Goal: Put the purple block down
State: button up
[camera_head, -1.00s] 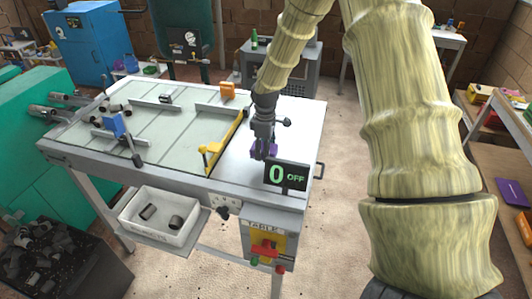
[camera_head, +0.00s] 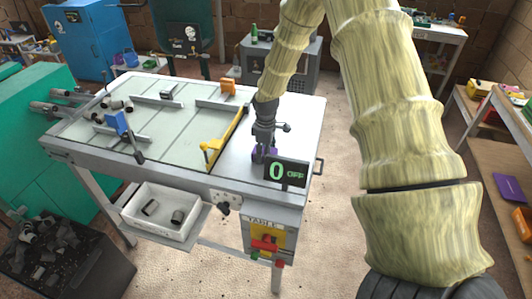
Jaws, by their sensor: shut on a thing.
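The purple block (camera_head: 258,156) shows in the head view at the front right of the machine table (camera_head: 283,131), low at the table's surface. My gripper (camera_head: 263,150) reaches down from above and is shut on it. The dark fingers and the "0 OFF" display hide part of the block. I cannot tell whether its underside touches the table top.
A black "0 OFF" display (camera_head: 286,172) stands just in front of my gripper. A yellow fence (camera_head: 224,138) runs to the left of it. The table's right part is clear.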

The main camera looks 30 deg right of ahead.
jog(key=o, duration=1)
jog(key=shift+r, duration=0.15)
jog(key=shift+r+b, duration=2.2)
jog(key=shift+r, duration=3.75)
